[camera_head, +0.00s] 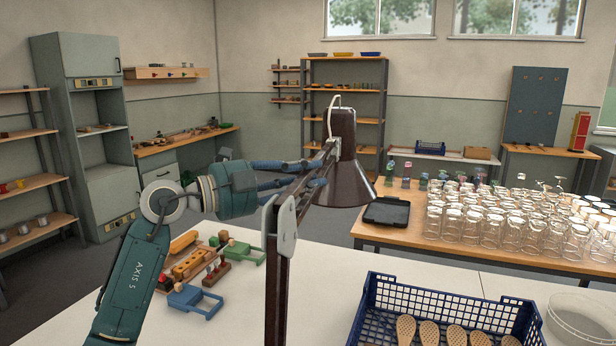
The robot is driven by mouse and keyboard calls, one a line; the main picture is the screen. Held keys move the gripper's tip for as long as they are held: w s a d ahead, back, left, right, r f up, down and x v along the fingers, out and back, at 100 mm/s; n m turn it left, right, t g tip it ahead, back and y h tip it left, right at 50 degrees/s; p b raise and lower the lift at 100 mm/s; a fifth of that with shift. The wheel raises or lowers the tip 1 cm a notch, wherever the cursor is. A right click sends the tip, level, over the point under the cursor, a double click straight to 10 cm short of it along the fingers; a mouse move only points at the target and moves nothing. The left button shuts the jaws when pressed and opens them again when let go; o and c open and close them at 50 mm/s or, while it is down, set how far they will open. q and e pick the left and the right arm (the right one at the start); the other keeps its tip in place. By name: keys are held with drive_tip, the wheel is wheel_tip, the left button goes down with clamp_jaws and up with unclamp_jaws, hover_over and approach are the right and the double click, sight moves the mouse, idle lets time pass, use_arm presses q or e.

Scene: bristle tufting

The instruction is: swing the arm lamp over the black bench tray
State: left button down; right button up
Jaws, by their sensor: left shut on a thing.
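The arm lamp has a dark brown shade (348,186) hanging open side down, a thin jointed arm and a dark upright post (277,290) near the middle of the view. My left gripper (316,172) reaches in from the left, its blue fingers shut on the lamp's arm just left of the shade. The lamp arm partly hides the fingertips. The black bench tray (387,212) lies flat on the wooden table, below and right of the shade in the picture. The shade appears beside the tray, not above it, though depth is hard to judge. My right gripper is out of view.
Many clear glasses (490,230) crowd the wooden table right of the tray. A blue basket (450,305) with several wooden brush heads stands at the front right of the white bench (340,260). Wooden blocks and small fixtures (190,262) lie at its left.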

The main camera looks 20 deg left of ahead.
use_arm(q)
drive_tip(key=s+d+m+g+h+p, duration=0.35)
drive_tip(key=d+m+g+h, duration=0.35)
drive_tip(key=d, duration=0.8)
drive_tip(key=s+d+m+g+y, duration=0.1)
drive_tip(key=s+d+m+g, duration=0.5)
drive_tip(key=s+d+g, duration=0.4)
drive_tip(key=shift+d+f+g, duration=0.2)
drive_tip(key=shift+d+g, duration=0.6)
drive_tip(key=c, duration=1.6)
unclamp_jaws()
drive_tip(key=shift+o, duration=0.4)
drive_tip(key=shift+r, duration=0.1)
